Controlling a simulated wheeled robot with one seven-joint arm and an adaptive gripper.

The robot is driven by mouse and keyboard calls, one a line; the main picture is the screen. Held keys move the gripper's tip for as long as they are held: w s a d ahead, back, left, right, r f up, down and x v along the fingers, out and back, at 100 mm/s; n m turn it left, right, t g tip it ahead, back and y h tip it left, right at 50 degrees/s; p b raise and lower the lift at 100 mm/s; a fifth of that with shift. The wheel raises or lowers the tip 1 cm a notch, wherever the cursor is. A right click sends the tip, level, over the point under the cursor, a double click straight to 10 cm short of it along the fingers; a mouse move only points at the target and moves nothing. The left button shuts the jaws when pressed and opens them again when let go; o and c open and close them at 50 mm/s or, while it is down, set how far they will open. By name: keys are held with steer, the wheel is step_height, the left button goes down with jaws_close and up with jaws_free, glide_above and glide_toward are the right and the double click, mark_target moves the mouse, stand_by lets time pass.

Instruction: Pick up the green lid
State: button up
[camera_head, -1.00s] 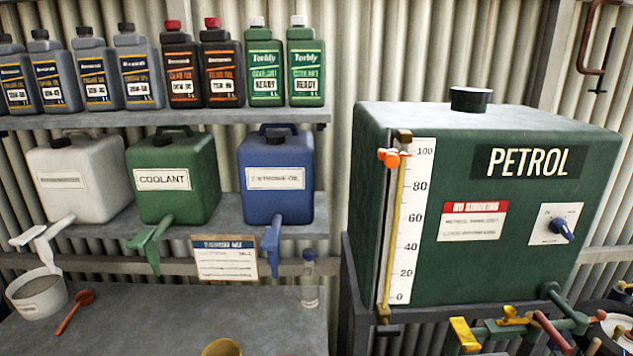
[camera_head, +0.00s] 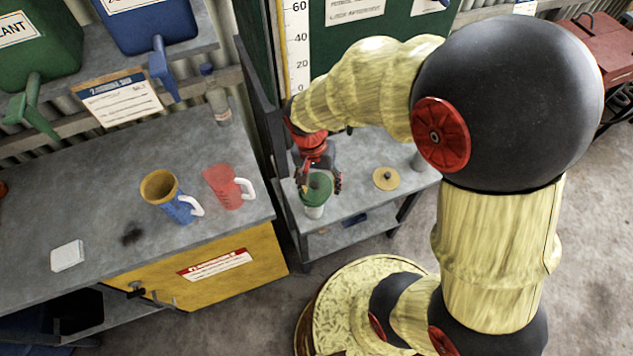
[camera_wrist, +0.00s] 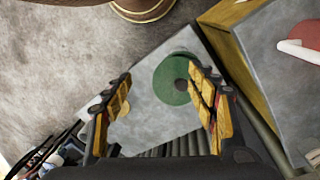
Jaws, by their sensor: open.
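The green lid (camera_head: 317,190) is a round disc on top of a pale cup (camera_head: 314,212) on the low grey bench. My gripper (camera_head: 321,177) is open and empty, just above and beside the lid in the head view. In the wrist view my gripper (camera_wrist: 160,80) has its fingers spread, with the lid nearer the right finger, which overlaps its edge. I cannot tell the height gap.
A yellow lid with a dark knob (camera_head: 386,179) lies to the right on the low bench. A workbench (camera_head: 90,200) on the left bears a blue-and-yellow jug (camera_head: 178,207) and a red jug (camera_head: 226,188).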

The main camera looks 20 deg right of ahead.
mark_target(315, 183)
steer(key=o, duration=0.4)
steer(key=w+m, duration=0.1)
steer(key=m, duration=0.1)
steer(key=w+f+m, duration=0.1)
steer(key=w+m, duration=0.1)
steer(key=w+f+m, duration=0.1)
steer(key=m, duration=0.1)
steer(key=shift+w+d+t, duration=0.1)
steer(key=shift+w+t, duration=0.1)
steer(key=shift+t, duration=0.2)
steer(key=shift+c, duration=0.2)
steer(key=shift+o, duration=0.5)
steer(key=shift+w+m, duration=0.2)
steer(key=shift+m, duration=0.4)
steer(key=shift+o, duration=1.3)
steer(key=shift+m, duration=0.7)
steer(key=shift+o, duration=0.8)
step_height(315, 183, down, 2)
steer(key=shift+d+f, duration=0.1)
steer(key=shift+d+f+b, duration=0.1)
steer(key=shift+f+b, duration=0.4)
steer(key=shift+f, duration=2.2)
